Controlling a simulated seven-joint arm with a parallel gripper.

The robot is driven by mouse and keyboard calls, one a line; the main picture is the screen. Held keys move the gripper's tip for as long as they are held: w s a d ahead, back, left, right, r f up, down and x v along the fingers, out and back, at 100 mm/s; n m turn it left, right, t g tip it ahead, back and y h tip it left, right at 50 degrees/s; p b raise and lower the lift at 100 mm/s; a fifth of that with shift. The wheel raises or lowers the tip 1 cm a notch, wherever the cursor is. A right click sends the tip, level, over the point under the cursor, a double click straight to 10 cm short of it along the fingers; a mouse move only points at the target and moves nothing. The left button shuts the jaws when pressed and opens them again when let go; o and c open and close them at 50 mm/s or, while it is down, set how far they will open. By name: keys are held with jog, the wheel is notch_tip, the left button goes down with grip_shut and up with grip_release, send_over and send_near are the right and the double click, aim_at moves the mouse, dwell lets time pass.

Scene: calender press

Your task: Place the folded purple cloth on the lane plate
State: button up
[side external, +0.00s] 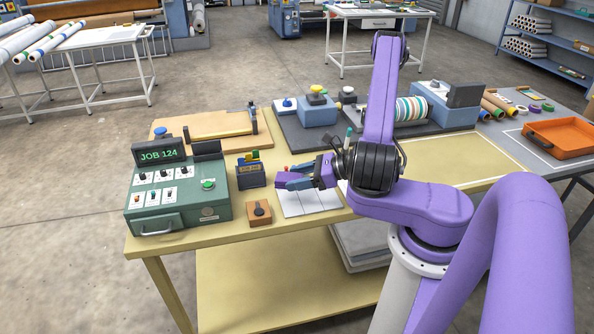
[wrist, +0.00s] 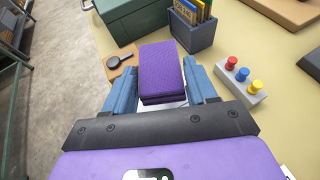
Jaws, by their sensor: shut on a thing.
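The folded purple cloth (wrist: 160,72) is a thick block held between the two blue fingers of my gripper (wrist: 162,88) in the wrist view. In the side view my gripper (side external: 287,179) is at the table's front, with the purple cloth (side external: 280,178) at its fingertips. The cloth is above a white sheet or plate (side external: 308,203); I cannot tell the exact gap. A tan board (side external: 205,130) with dark end pieces lies farther back. I cannot tell for sure which surface is the lane plate.
A green control box (side external: 180,195) reading JOB 124 stands left of my gripper. A blue-grey card holder (side external: 250,176) and an orange-brown block with a black knob (side external: 259,213) are close by. A grey block with coloured buttons (wrist: 240,80) is right of the cloth. An orange tray (side external: 562,140) is far right.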

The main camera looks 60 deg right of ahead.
aim_at(299, 200)
jog(key=shift+f, duration=2.2)
jog(key=shift+f, duration=0.6)
jog(key=o, duration=1.2)
